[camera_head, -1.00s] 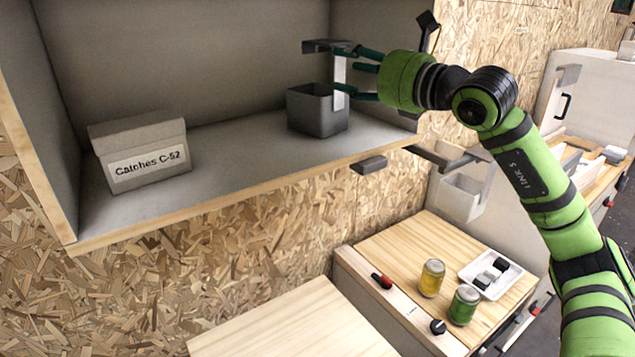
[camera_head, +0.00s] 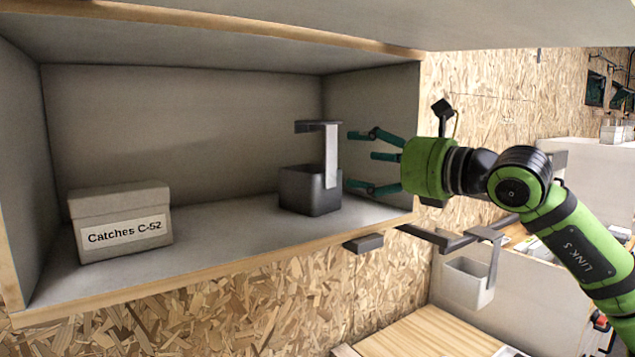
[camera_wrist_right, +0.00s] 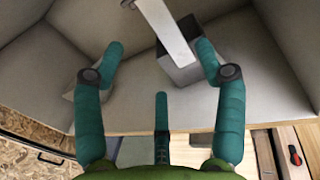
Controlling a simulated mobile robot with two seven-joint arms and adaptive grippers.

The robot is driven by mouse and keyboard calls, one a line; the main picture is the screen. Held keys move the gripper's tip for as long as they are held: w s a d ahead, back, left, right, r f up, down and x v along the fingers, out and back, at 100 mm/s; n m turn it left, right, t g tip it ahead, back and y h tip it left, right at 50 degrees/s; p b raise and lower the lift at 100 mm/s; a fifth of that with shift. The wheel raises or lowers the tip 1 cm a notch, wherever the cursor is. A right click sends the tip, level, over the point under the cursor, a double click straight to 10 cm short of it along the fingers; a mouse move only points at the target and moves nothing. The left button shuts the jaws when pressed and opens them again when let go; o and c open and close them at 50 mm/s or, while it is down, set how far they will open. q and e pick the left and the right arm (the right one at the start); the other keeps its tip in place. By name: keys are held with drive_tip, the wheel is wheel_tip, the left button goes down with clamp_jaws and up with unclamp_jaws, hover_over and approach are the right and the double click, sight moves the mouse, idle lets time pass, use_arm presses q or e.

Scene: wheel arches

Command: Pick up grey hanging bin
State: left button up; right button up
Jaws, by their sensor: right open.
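The grey hanging bin (camera_head: 311,190) stands upright on the floor of the open shelf box, near its right end. Its flat hook strap (camera_head: 331,155) rises from the right side and bends left at the top. My right gripper (camera_head: 362,160) is open and empty, just right of the strap and apart from it. In the right wrist view the bin (camera_wrist_right: 190,72) and its pale strap (camera_wrist_right: 165,28) lie ahead, between and beyond the spread fingers (camera_wrist_right: 160,75). My left gripper is not in view.
A box labelled "Catches C-52" (camera_head: 120,222) stands at the shelf's left. The shelf's wooden front edge (camera_head: 200,276) and right wall (camera_head: 372,130) bound the space. A lighter bin (camera_head: 467,283) hangs from a rail below right. The shelf floor between box and bin is clear.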

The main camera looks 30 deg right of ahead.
sight(329, 151)
drive_tip(key=p+x, duration=0.1)
drive_tip(key=x, duration=0.1)
drive_tip(key=p+x, duration=0.1)
drive_tip(key=x, duration=0.1)
drive_tip(key=p+x, duration=0.1)
drive_tip(key=shift+w+d+r+p, duration=0.1)
drive_tip(key=shift+w+r+p, duration=0.3)
drive_tip(key=shift+w, duration=0.05)
drive_tip(key=shift+w+f, duration=0.15)
drive_tip(key=shift+w, duration=0.25)
clamp_jaws()
